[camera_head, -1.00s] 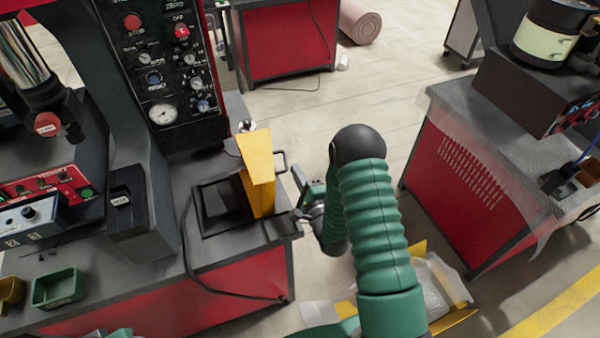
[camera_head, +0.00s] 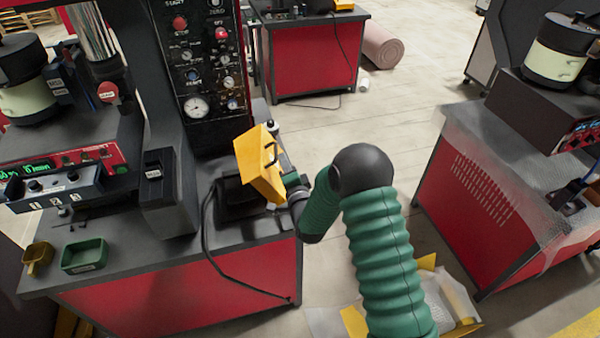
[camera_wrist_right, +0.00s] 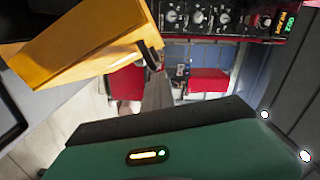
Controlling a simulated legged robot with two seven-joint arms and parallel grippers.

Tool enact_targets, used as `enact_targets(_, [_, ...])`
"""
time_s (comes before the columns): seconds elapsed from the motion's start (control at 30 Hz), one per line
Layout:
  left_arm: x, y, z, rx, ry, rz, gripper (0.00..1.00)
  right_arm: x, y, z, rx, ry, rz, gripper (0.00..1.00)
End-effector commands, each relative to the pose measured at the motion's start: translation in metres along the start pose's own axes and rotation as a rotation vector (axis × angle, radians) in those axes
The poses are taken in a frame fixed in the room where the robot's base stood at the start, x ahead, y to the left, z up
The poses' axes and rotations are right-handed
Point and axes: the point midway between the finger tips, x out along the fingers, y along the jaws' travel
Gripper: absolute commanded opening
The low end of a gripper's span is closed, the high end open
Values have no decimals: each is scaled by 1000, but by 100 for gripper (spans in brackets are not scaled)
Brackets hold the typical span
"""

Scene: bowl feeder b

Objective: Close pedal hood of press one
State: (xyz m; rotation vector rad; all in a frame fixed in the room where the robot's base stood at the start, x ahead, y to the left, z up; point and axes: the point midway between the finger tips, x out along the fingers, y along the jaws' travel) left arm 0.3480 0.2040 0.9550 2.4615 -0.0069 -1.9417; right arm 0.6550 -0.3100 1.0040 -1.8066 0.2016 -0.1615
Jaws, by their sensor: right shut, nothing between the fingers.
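The yellow pedal hood (camera_head: 258,168) of the press stands tilted over its black pedal base (camera_head: 232,205) at the right end of the press bench. Its lower edge is raised off the base on the right. Its dark handle (camera_head: 270,156) is on the upper right face. My right gripper (camera_head: 287,168) is shut and empty, behind and right of the hood; the hood partly hides it, and contact is unclear. In the right wrist view the hood (camera_wrist_right: 85,50) fills the upper left, close to the dark finger (camera_wrist_right: 158,92). My left gripper is out of view.
The press control panel (camera_head: 205,75) rises behind the hood. A black cable (camera_head: 212,245) hangs over the bench front. A green tray (camera_head: 84,255) and a yellow one (camera_head: 38,258) lie at left.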

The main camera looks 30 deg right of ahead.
Motion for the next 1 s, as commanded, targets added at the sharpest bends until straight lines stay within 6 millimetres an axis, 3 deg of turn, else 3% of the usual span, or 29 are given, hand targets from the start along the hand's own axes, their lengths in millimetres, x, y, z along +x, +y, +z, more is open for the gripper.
enact_targets(0.47, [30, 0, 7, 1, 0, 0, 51, 0, -27, 87, -450, -2, 0, 0])
enact_targets(1.0, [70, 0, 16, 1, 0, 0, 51, 1, -13, 178, -935, 0, 7, 0])
